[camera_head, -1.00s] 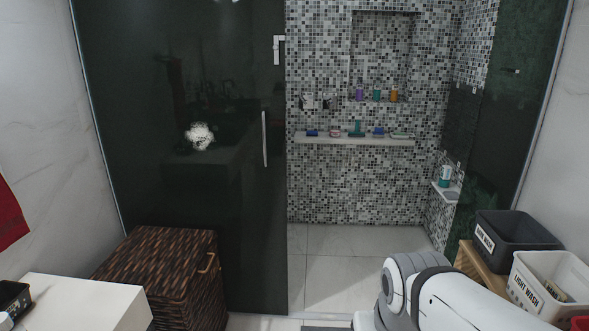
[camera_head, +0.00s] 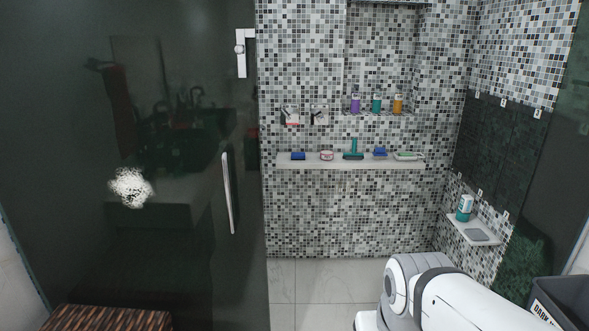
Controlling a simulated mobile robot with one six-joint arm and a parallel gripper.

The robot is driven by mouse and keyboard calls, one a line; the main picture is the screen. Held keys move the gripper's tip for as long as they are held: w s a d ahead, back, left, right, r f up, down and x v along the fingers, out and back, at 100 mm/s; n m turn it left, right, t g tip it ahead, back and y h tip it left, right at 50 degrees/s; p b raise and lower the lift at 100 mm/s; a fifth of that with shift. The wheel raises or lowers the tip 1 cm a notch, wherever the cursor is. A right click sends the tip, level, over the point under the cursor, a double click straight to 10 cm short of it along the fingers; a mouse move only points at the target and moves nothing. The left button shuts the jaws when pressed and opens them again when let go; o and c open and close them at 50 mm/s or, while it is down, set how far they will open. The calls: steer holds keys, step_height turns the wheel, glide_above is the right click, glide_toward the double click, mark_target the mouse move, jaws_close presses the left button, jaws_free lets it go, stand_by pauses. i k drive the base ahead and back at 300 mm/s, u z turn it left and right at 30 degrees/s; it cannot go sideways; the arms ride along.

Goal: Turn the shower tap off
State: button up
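Two small tap fittings are on the mosaic back wall of the shower, above the shelf. The left tap (camera_head: 291,115) shows some red at its base. The right tap (camera_head: 319,114) is beside it. They are too small to tell which way their handles are turned. My arm shows at the lower right, white and grey. My gripper is outside the view, so its opening is hidden.
A dark glass panel with a vertical handle (camera_head: 229,194) covers the left side. The shower opening to its right shows clear floor (camera_head: 330,283). A shelf (camera_head: 350,162) holds several small items. A corner shelf (camera_head: 472,229) holds a bottle (camera_head: 464,208). A dark bin (camera_head: 565,301) and wicker hamper (camera_head: 105,318) stand low.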

mark_target(319, 117)
steer(key=i, duration=1.3)
steer(key=k, duration=0.65)
steer(key=z, duration=0.7)
steer(key=i, duration=2.65)
steer(key=u, duration=0.75)
